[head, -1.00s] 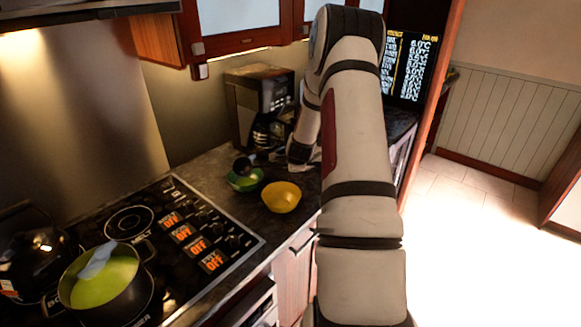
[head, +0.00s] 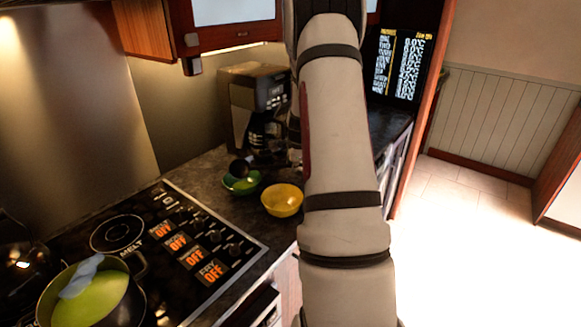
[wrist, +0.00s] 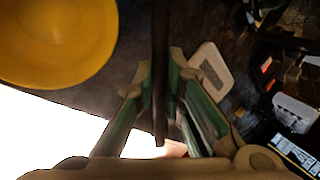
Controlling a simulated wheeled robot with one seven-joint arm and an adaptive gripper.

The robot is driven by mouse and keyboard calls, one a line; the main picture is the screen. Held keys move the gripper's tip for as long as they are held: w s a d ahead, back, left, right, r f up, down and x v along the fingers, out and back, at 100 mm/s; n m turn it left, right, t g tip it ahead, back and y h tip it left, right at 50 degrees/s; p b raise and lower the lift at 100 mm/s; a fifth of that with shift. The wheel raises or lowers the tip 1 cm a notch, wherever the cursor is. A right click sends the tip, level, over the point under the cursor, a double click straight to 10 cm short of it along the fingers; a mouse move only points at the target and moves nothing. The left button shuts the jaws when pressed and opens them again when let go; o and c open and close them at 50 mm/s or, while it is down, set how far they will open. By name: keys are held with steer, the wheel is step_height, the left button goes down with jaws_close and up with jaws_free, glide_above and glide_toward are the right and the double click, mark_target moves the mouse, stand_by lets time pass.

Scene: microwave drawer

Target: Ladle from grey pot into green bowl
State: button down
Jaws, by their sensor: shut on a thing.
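The grey pot (head: 131,315) stands on the hob at the lower left of the head view, with green contents and a blue-grey utensil (head: 80,277) in it. The green bowl (head: 241,186) sits on the counter beyond the hob. A dark ladle head (head: 238,168) is at the bowl, over or inside its rim; I cannot tell whether it touches. In the wrist view, my gripper (wrist: 160,75) is shut on the dark ladle handle (wrist: 160,110), which runs between its green-padded fingers. In the head view my arm mostly hides the gripper.
A yellow bowl (head: 283,202) stands close beside the green bowl and fills the upper left of the wrist view (wrist: 55,40). A coffee maker (head: 255,105) stands behind the bowls. A dark kettle-like thing (head: 18,262) is at the left edge. Open floor lies at right.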

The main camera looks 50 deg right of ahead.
steer(key=shift+w+r+g+y+b, duration=0.15)
steer(key=shift+g+y+b, duration=0.35)
steer(key=shift+b, duration=0.55)
steer(key=shift+r+g+y+b, duration=0.2)
steer(key=shift+g+y+b, duration=1.05)
steer(key=shift+b, duration=0.35)
steer(key=shift+r+g+y, duration=0.15)
steer(key=shift+g+y, duration=0.1)
steer(key=shift+y, duration=0.1)
steer(key=shift+s, duration=0.2)
